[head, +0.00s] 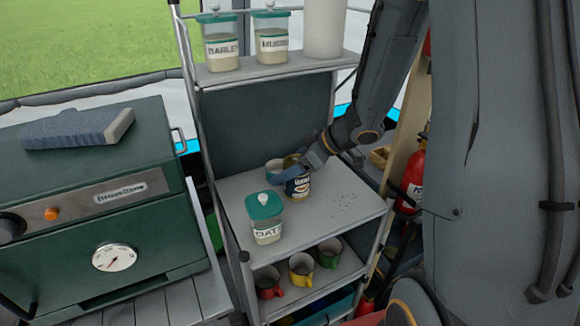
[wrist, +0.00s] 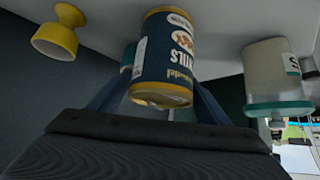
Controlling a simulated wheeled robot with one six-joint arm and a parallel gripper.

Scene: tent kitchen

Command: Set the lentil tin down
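The lentil tin (head: 298,187) has a dark blue label with cream and orange lettering. It is at the middle shelf of the rack, behind the oats jar (head: 265,217). My gripper (head: 303,176) reaches in from the right, its blue fingers on either side of the tin. The wrist view, which is upside down, shows the tin (wrist: 165,55) between both fingers, which appear to touch its sides. The tin looks upright at or very near the shelf surface; I cannot tell whether its base touches.
A yellow cup-like thing (wrist: 56,36) shows in the wrist view. The shelf (head: 338,200) is clear at right front. Mugs (head: 301,268) stand below; barley (head: 221,45) and another labelled jar (head: 272,38) stand above.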

